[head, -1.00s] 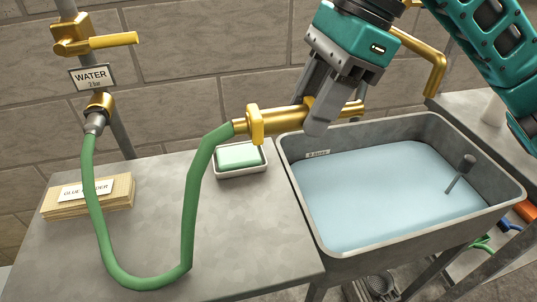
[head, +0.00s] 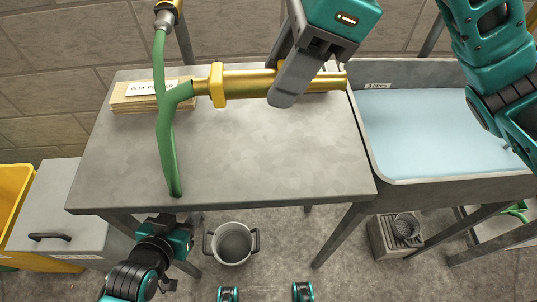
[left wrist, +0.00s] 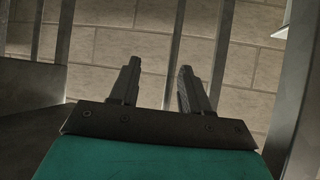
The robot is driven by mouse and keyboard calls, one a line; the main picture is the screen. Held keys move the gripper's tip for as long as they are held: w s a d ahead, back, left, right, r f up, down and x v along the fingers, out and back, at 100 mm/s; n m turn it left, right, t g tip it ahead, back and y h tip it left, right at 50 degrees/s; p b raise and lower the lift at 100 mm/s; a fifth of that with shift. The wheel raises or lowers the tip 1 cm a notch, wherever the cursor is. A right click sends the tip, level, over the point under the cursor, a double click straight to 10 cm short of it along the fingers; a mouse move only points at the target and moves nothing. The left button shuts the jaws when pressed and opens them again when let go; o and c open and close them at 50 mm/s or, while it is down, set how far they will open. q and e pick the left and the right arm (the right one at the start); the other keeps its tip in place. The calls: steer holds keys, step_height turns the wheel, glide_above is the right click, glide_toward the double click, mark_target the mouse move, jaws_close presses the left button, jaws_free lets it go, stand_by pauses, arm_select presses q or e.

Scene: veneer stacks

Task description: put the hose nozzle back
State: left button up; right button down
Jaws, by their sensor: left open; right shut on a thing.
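The brass hose nozzle (head: 245,84) is held above the metal table, pointing right, with its green hose (head: 168,135) hanging from its left end. My right gripper (head: 283,92) is shut around the nozzle's barrel in the head view. The hose rises at the left to a metal coupling (head: 166,18) and also dips to the table's front edge. My left gripper (left wrist: 152,85) shows open and empty in the left wrist view, below table height, facing a brick wall. In the head view my left arm is low, in front of the table.
The metal table (head: 270,150) has clear room in the middle. A veneer stack (head: 140,102) with a label lies at its back left. A sink of water (head: 430,130) stands to the right. A grey bucket (head: 232,245) is on the floor, and a yellow bin (head: 12,205) at left.

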steer(key=b, duration=0.1)
glide_above(271, 168)
steer(key=d, duration=0.2)
steer(key=f, duration=1)
steer(key=shift+a+f, duration=0.2)
steer(key=shift+f, duration=0.15)
steer(key=shift+f+b, duration=0.3)
steer(key=shift+f, duration=0.35)
step_height(271, 168, down, 4)
steer(key=shift+r+b, duration=0.2)
steer(key=shift+b, duration=0.15)
steer(key=shift+f, duration=0.2)
arm_select(q)
steer(key=shift+w+d+f, duration=0.35)
steer(key=shift+w+d, duration=0.1)
steer(key=shift+d, duration=0.2)
arm_select(e)
steer(key=shift+f, duration=0.2)
steer(key=c, duration=0.6)
jaws_free()
steer(key=shift+c, duration=0.2)
arm_select(q)
steer(key=shift+f, duration=0.1)
